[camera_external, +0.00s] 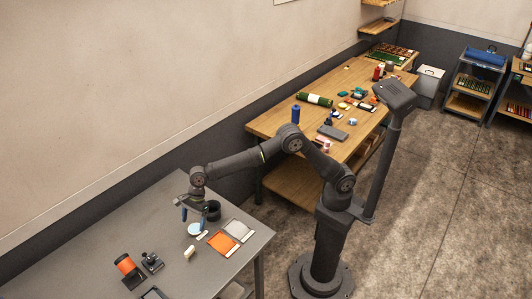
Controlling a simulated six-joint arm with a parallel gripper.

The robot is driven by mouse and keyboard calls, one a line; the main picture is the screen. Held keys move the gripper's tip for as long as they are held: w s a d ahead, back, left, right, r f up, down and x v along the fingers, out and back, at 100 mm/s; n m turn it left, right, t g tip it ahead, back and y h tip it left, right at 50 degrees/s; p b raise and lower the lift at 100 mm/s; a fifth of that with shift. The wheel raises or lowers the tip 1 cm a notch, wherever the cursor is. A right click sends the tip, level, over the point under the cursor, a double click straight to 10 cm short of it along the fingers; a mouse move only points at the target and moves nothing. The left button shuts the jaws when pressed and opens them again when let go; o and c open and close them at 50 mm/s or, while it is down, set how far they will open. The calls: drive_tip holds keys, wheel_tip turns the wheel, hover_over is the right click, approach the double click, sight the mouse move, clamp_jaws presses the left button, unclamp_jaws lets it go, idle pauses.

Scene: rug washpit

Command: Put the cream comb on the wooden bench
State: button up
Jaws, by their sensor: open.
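A small cream block-like item (189,252) lies on the grey table at the lower left. It looks like the cream comb, but it is too small here to make out teeth. The wooden bench (268,124) stands against the wall in the middle, with many things on its top. My gripper (192,216) is over the grey table, pointing down, open and with nothing visible between its fingers. It is above and behind the cream item, apart from it, near a pale blue disc (195,230).
The grey table (120,228) also holds a dark cup (213,210), an orange pad (222,243), a grey pad (239,230), and an orange roll on a dark stand (128,268). The bench's near-left corner is clear.

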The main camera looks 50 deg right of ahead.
sight(191, 251)
idle(0.3)
